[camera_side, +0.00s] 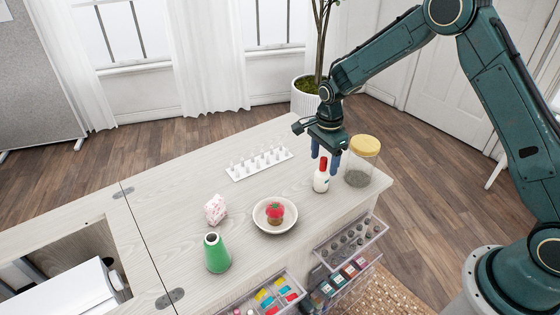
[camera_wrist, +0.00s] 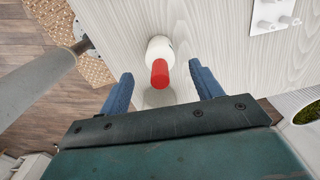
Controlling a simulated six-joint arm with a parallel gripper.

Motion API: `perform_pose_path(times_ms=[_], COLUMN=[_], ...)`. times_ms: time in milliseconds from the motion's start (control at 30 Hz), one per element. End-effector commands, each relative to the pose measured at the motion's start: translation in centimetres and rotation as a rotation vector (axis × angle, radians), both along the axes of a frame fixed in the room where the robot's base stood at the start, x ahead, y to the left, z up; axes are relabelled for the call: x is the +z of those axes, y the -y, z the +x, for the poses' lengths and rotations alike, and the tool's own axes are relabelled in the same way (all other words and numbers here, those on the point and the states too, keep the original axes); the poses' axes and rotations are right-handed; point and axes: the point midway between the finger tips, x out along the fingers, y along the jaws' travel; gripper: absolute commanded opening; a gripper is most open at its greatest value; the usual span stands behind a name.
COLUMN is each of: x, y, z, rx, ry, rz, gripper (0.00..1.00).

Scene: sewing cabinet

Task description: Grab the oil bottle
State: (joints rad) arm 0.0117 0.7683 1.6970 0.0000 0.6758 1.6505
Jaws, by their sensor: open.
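The oil bottle (camera_side: 321,178) is small and white with a red cap, and stands upright on the cabinet top near its right end. It also shows in the wrist view (camera_wrist: 160,52), with its red cap toward the camera. My gripper (camera_side: 325,160) is open above the bottle, its blue fingers pointing down. In the wrist view the fingers (camera_wrist: 163,85) are apart to the left and right, and the bottle lies between and just beyond them. I cannot tell whether the fingertips reach level with the cap.
A glass jar with a yellow lid (camera_side: 363,163) stands close right of the bottle. A bowl with a red pincushion (camera_side: 275,213), a green thread cone (camera_side: 216,253), a pink lump (camera_side: 215,209) and a white spool rack (camera_side: 260,163) are on the top. Open clear drawers (camera_side: 350,243) jut out in front.

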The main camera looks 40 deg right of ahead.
Motion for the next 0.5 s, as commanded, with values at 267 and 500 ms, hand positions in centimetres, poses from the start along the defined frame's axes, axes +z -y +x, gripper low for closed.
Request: perform_pose_path(times_ms=[267, 500], x=[-2.9, -4.8], y=[0.0, 0.0], z=[0.0, 0.0], rx=[0.0, 0.0], ry=[-0.003, -0.001], rz=[0.0, 0.0], gripper=[0.65, 0.65])
